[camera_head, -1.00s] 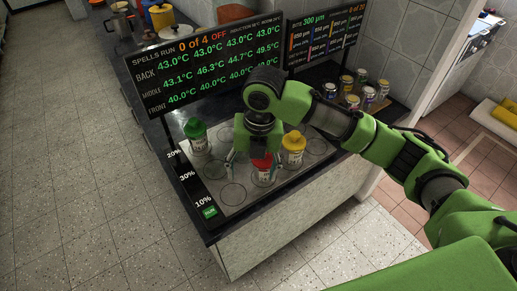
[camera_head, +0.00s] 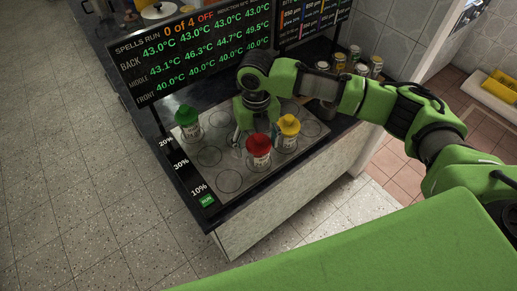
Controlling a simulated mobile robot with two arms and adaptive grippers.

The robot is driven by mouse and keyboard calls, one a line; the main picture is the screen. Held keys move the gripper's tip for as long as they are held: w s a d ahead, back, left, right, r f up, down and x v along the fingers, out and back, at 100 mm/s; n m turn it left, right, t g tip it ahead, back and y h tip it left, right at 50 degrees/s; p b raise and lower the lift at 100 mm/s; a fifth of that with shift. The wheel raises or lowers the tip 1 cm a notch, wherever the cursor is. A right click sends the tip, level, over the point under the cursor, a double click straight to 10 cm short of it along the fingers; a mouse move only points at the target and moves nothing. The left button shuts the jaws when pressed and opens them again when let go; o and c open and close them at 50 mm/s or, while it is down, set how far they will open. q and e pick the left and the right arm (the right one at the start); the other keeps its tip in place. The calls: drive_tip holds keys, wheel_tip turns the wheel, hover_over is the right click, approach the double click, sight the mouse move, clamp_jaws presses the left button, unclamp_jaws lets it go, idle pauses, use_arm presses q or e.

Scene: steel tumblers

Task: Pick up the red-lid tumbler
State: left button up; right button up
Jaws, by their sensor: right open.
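The red-lid tumbler (camera_head: 259,158) stands upright on the grey marked plate (camera_head: 228,182), near its front middle. My right gripper (camera_head: 239,141) points down just behind and to the left of it, open and empty. The tumbler and gripper overlap in the view, so I cannot tell whether they touch. One finger shows left of the tumbler; the rest is partly hidden. My left gripper is not in view.
A green-lid tumbler (camera_head: 189,125) stands at the plate's left and a yellow-lid tumbler (camera_head: 287,135) close to the right of the red one. A display board (camera_head: 195,55) rises behind. Several cans (camera_head: 358,65) stand at the back right. Plate circles at the front left are bare.

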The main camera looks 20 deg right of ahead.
drive_tip(key=f, duration=0.2)
drive_tip(key=f+p, duration=0.1)
drive_tip(key=shift+d+f, duration=0.35)
drive_tip(key=shift+f, duration=0.5)
drive_tip(key=c, duration=1.5)
drive_tip(key=shift+o, duration=0.2)
drive_tip(key=shift+r, duration=0.1)
